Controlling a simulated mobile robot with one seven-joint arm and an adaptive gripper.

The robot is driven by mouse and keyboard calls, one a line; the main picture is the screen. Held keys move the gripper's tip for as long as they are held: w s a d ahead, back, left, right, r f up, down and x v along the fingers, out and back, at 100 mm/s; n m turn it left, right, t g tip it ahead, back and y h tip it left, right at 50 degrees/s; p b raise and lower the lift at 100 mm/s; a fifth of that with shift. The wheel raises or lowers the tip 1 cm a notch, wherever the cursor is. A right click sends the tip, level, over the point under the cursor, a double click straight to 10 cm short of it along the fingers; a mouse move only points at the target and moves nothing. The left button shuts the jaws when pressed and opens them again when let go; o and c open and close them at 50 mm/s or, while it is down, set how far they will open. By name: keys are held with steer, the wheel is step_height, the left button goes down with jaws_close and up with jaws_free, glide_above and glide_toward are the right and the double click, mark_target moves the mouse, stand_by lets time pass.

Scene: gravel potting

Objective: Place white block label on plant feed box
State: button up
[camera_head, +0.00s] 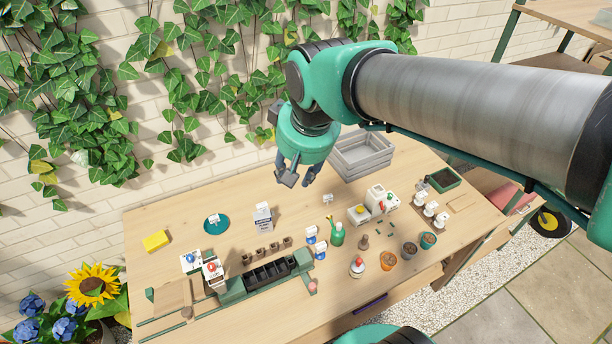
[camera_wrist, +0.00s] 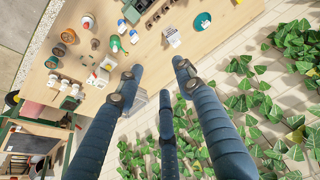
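An upright white box (camera_head: 262,217) with printing stands at the table's back middle; it may be the plant feed box, but its text is too small to read. It also shows in the wrist view (camera_wrist: 172,37). A small white label piece (camera_head: 327,198) stands on the table to its right. Another small white piece (camera_head: 214,218) is on the teal saucer (camera_head: 208,228). I cannot tell which is the block label. My gripper (camera_head: 298,181) hangs above the back of the table, apart from these things. In the wrist view its fingers (camera_wrist: 154,72) are spread and empty.
A grey crate (camera_head: 362,158) stands at the back right. A yellow block (camera_head: 156,241) lies at the left. A black seed tray (camera_head: 270,273), white boxes (camera_head: 212,271), bottles and pots (camera_head: 388,260) fill the front and right. The table's back left is mostly clear.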

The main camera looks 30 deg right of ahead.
steer(key=s+r+t, duration=0.1)
steer(key=s, duration=0.9)
steer(key=shift+s+d, duration=0.35)
steer(key=shift+s, duration=0.05)
step_height(320, 180, down, 6)
steer(key=b, duration=0.6)
steer(key=shift+f+b, duration=0.2)
steer(key=shift+b, duration=0.1)
